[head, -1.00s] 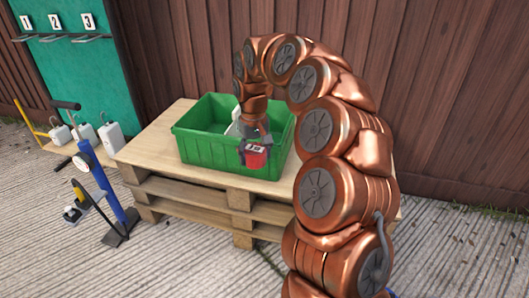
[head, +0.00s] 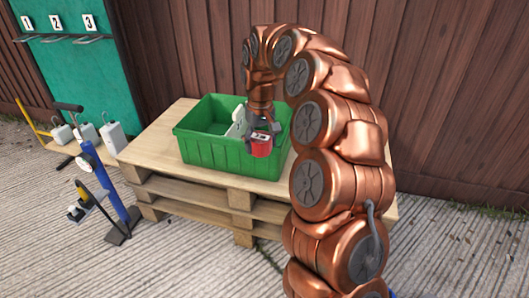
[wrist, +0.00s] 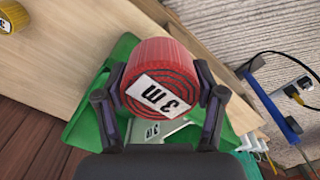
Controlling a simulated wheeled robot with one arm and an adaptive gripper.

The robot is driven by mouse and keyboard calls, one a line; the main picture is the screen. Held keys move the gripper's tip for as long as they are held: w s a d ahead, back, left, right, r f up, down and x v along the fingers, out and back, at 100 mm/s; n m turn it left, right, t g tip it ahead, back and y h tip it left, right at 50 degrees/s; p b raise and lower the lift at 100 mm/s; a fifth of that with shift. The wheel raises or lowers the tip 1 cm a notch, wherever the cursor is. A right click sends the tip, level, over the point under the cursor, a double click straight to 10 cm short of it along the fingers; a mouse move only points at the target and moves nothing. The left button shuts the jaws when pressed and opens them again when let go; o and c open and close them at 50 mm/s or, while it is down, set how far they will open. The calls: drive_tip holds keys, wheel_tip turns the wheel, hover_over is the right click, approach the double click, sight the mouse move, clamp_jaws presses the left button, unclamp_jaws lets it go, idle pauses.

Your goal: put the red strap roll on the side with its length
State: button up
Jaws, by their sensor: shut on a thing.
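The red strap roll (head: 261,149) is held in my gripper (head: 261,132) at the front right rim of the green crate (head: 215,155). In the wrist view the roll (wrist: 165,52) sits between the two fingers of my gripper (wrist: 160,95), and its white label reads "3 m". The crate stands on the pallet table. A white divider (head: 237,122) stands inside it, partly hidden by my arm. In the wrist view a white piece with a small dark marking (wrist: 150,130) shows behind the roll, too covered to read.
A yellow roll (wrist: 8,18) lies on the wooden pallet top (head: 150,145). A blue stand (head: 105,180) is left of the pallet, with white containers (head: 112,137) behind it. A green board (head: 75,75) with hooks numbered 1 to 3 is at the back left.

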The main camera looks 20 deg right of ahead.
drive_tip(key=s+d+f, duration=0.1)
drive_tip(key=s+d, duration=0.3)
drive_tip(key=d, duration=1.1)
drive_tip(key=shift+d+f+n, duration=0.15)
drive_tip(key=shift+d+n, duration=0.1)
drive_tip(key=shift+n, duration=0.05)
